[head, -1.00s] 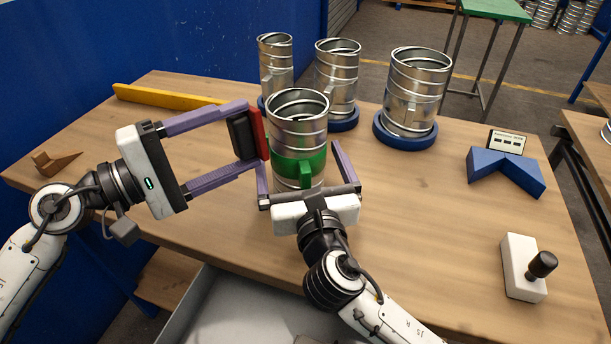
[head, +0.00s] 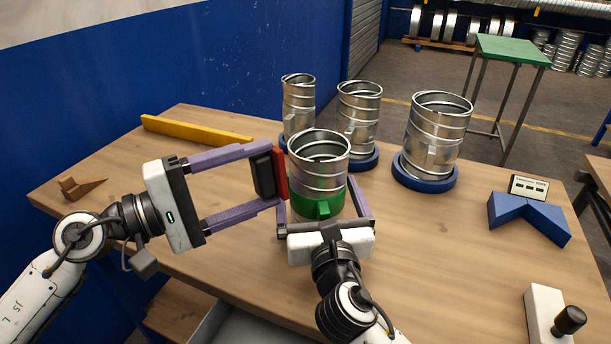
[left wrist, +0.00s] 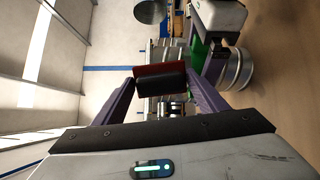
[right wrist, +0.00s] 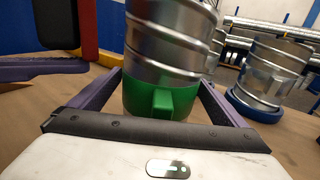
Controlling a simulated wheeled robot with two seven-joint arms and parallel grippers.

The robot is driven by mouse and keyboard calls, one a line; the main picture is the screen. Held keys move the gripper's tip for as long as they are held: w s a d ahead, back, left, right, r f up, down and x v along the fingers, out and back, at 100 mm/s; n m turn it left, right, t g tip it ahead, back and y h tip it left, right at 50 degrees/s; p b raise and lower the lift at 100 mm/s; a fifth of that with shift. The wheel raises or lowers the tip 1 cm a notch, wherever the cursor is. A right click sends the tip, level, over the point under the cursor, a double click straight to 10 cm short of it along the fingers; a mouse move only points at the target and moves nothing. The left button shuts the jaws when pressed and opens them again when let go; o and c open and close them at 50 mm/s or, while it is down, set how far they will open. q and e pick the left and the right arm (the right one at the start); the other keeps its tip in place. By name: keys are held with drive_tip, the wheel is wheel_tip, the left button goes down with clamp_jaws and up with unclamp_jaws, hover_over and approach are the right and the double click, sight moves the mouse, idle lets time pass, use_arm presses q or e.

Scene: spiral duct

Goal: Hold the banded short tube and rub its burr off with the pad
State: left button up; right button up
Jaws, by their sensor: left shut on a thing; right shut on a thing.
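The banded short tube (head: 318,170) is ribbed shiny metal with a green band and green tab (head: 323,208) low down. It stands upright between the fingers of my right gripper (head: 318,195), which is shut on its lower part. My left gripper (head: 268,176) is shut on the pad (head: 264,174), a black block with a red face turned toward the tube. The red face is close to the tube's left wall. The right wrist view shows a gap between the pad (right wrist: 58,22) and the tube (right wrist: 170,45). I cannot make out the burr.
Three metal tubes stand on blue round bases (head: 425,178) behind. A yellow bar (head: 195,130) and a small wooden wedge (head: 82,187) lie left. A blue angled block (head: 530,218) and a white box with a black knob (head: 548,318) are right. The table's right middle is clear.

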sight(272, 160)
use_arm(q)
drive_tip(key=s+a+n, duration=0.1)
drive_tip(key=n, duration=0.1)
drive_tip(key=a+f+n, duration=0.1)
drive_tip(key=n, duration=0.2)
drive_tip(key=s+a+f+n, duration=0.1)
drive_tip(key=n, duration=0.2)
drive_tip(key=shift+s+a+t, duration=0.2)
drive_tip(key=shift+s+t, duration=0.1)
drive_tip(key=shift+t, duration=0.1)
drive_tip(key=shift+s+a+n, duration=0.1)
drive_tip(key=shift+a+n, duration=0.1)
drive_tip(key=shift+n, duration=0.6)
drive_tip(key=shift+x, duration=2.85)
drive_tip(key=shift+w+d+f, duration=0.15)
drive_tip(key=shift+w+d, duration=0.55)
drive_tip(key=shift+w, duration=0.1)
drive_tip(key=shift+r, duration=2.05)
